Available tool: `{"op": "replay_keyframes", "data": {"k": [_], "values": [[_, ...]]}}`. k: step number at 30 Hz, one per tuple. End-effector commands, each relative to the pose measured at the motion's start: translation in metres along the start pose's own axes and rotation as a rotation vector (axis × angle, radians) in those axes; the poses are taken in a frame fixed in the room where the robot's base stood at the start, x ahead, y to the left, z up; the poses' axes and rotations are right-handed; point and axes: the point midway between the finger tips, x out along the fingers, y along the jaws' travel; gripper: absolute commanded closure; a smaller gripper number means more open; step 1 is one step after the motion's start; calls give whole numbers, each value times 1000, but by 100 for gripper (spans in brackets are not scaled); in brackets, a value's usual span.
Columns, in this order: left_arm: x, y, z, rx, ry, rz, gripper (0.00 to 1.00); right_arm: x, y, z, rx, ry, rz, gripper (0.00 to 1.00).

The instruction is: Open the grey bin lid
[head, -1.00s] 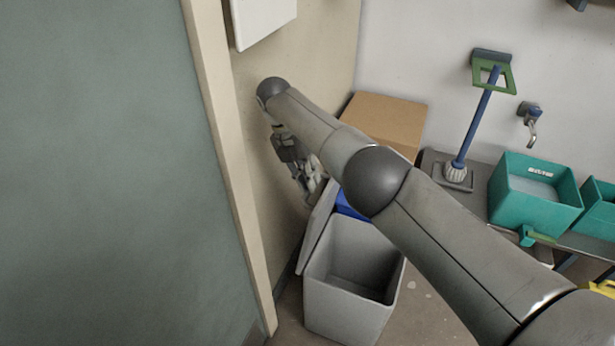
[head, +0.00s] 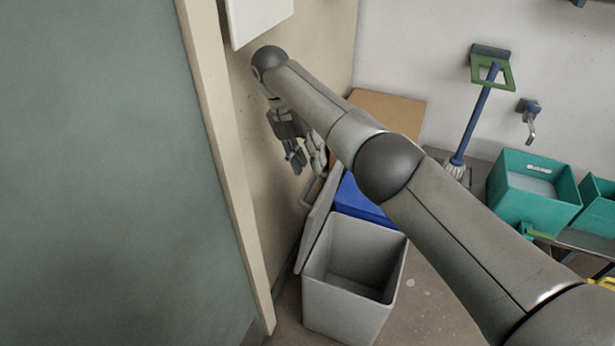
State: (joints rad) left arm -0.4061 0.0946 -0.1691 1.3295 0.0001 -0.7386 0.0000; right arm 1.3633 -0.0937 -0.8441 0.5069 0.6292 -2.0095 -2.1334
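The grey bin (head: 345,309) stands on the floor at the lower middle, with its inside showing and looking empty. Its grey lid (head: 319,222) is swung up and back, tilted on the left side of the bin near the wall. A handle (head: 312,191) shows near the lid's upper end. My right gripper (head: 304,164) hangs above the lid's upper end, with a small gap between them. Its fingers look spread, and nothing shows between them. My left gripper is not in view.
A blue bin (head: 362,199) stands behind the grey bin, below my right arm. A cardboard box (head: 392,110) is farther back. Teal buckets (head: 533,190) and a blue-handled brush (head: 473,130) are at the right. A greenish panel (head: 90,180) fills the left.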

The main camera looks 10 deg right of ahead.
Motion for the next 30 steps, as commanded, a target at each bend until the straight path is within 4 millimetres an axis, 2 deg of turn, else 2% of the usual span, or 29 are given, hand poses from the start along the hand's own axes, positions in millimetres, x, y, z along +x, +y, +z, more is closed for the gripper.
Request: {"op": "replay_keyframes", "data": {"k": [6, 12, 30], "values": [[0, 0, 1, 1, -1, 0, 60, -15, -5, 1, 0, -5, 1, 66], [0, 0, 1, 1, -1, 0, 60, -21, -8, 0, 0, -1, 0, 66], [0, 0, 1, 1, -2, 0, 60, -22, -8, -1, -1, 2, 0, 66]]}}
